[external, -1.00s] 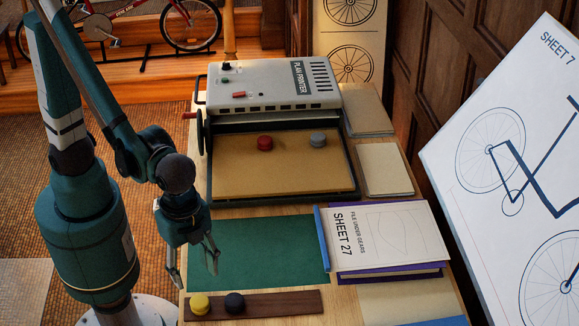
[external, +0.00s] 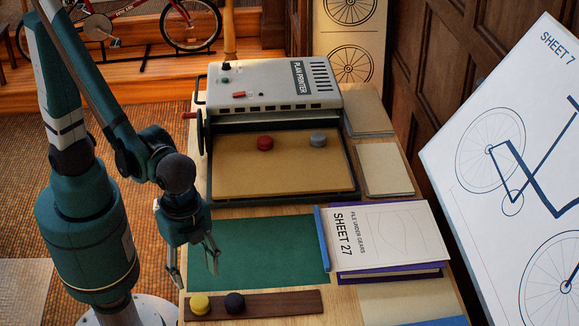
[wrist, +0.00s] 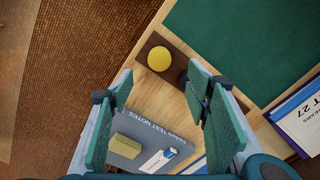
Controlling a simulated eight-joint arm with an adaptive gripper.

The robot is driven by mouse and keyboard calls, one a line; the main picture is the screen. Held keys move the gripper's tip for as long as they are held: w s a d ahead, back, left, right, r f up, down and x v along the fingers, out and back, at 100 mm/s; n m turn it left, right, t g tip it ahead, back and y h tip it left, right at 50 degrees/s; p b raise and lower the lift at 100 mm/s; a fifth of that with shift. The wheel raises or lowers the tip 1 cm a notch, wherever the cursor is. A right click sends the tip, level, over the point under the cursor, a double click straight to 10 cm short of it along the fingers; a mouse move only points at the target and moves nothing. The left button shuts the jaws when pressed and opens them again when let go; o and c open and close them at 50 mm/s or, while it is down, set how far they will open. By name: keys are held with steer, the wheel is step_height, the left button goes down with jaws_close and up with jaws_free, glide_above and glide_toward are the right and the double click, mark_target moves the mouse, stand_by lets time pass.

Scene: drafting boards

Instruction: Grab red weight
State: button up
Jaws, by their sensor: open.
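The red weight (external: 265,143) is a small round disc on the tan bed of the plan printer (external: 322,85), left of a grey weight (external: 318,138). My gripper (external: 194,270) hangs open and empty above the left edge of the table, beside the green mat. It is nearer the camera than the red weight and to its left, well apart from it. In the wrist view my gripper (wrist: 165,112) has its fingers spread wide, with the table and a grey notebook below. The red weight is not in the wrist view.
A yellow weight (external: 200,304) and a black weight (external: 235,303) sit on a dark wooden strip (external: 285,304) at the front. The green mat (external: 262,252) is bare. A book stack (external: 390,238) lies right of it. The printer's crank (external: 190,115) sticks out at left.

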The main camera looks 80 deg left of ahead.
steer(key=w+a+n+p, duration=0.2)
steer(key=w+a+n, duration=0.6)
steer(key=w+a, duration=0.5)
steer(key=n+p, duration=0.6)
steer(key=n, duration=1.4)
glide_above(264, 138)
steer(key=shift+r, duration=0.1)
steer(key=shift+a, duration=0.1)
steer(key=shift+f+b, duration=0.3)
steer(key=shift+f, duration=1)
